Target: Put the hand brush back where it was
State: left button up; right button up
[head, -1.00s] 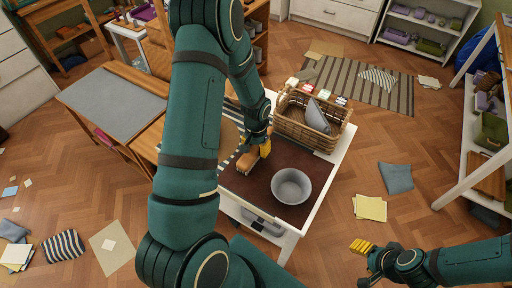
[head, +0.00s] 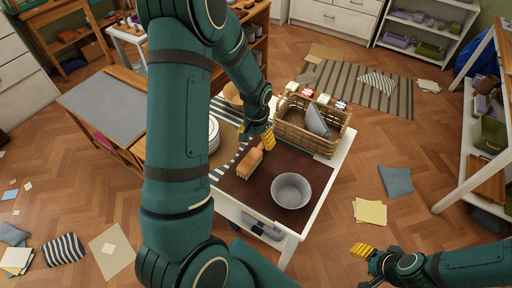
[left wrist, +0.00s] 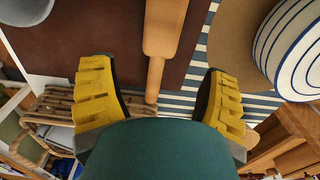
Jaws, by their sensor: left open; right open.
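My right gripper (head: 362,249) is open and empty over the floor at the lower right, away from the table.
A grey bowl (head: 291,191) stands on the mat right of the brush. White plates (head: 213,134) are at the left, partly hidden by my left arm. Striped cloth lies beside the mat.

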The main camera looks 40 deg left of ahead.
aim_at(256, 152)
pick_arm(q)
notch_tip(256, 152, up, 5)
pick_arm(e)
jog(key=shift+r, duration=0.2)
pick_arm(q)
jog(key=shift+s, duration=0.1)
pick_arm(e)
jog(key=shift+s, duration=0.1)
dwell(0.4)
